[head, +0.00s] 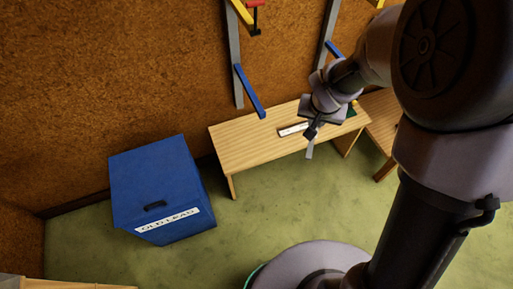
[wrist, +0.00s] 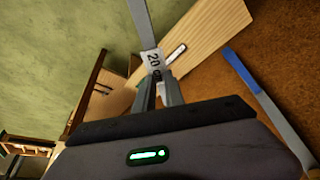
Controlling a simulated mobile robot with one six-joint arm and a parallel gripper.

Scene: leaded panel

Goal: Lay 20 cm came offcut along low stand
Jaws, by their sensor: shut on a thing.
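My gripper (head: 312,134) is shut on the 20 cm came offcut (wrist: 140,22), a flat grey strip with a white tag reading "20 c", the rest of it cut off from sight. In the wrist view my gripper's fingers (wrist: 158,88) close on it at the tag. In the head view the offcut (head: 309,151) shows as a short grey piece below the gripper, in front of the stand's near edge. The low stand (head: 238,145) is a pale wooden bench with a small white label on its top. It also shows in the wrist view (wrist: 212,32). Contact between offcut and stand cannot be told.
A blue bin (head: 150,175) marked "OLD LEAD" stands left of the stand. Grey wall uprights with a blue arm (head: 250,92) rise behind the stand. Another wooden bench (head: 381,125) stands close at its right. The green floor in front is clear.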

